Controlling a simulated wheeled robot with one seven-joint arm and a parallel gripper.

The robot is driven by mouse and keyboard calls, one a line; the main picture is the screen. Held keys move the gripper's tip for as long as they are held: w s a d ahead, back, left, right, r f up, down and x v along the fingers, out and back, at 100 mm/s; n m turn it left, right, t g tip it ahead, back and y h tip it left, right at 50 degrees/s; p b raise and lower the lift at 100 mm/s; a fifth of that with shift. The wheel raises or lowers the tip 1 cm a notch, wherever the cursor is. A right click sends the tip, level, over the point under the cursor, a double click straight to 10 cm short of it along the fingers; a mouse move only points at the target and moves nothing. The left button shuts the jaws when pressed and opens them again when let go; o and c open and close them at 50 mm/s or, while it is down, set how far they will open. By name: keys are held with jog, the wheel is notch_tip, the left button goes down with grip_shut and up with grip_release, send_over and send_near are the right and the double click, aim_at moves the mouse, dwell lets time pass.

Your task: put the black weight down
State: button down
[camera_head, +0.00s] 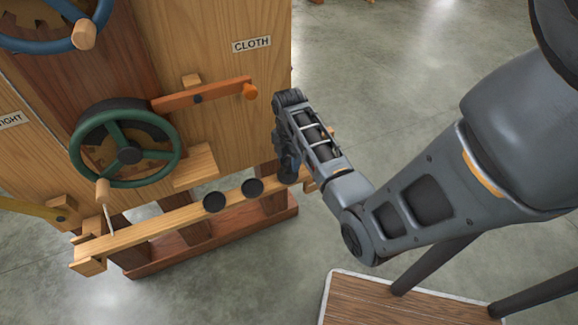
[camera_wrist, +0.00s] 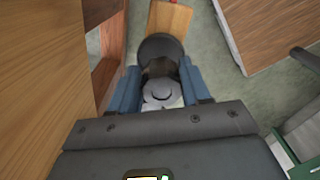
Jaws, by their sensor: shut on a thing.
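The black weight (camera_wrist: 160,47) shows in the wrist view as a dark round disc, with a paler grey knob between my fingers. My gripper (camera_wrist: 162,88) is shut on it, one blue finger on each side. In the head view my gripper (camera_head: 288,165) is at the right end of a wooden rail (camera_head: 150,228), at the foot of the wooden machine. The dark weight (camera_head: 289,176) shows partly below the gripper there. I cannot tell whether it touches the rail.
Two black discs (camera_head: 214,202) (camera_head: 252,187) are on the rail, left of my gripper. A green handwheel (camera_head: 127,155) and an orange-tipped lever (camera_head: 205,94) are above. A brown board with a pale edge (camera_head: 400,306) is at lower right. Bare floor (camera_head: 385,60) is at the back.

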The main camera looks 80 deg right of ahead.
aim_at(289, 166)
jog(key=shift+f, duration=1.45)
jog(key=shift+f, duration=0.1)
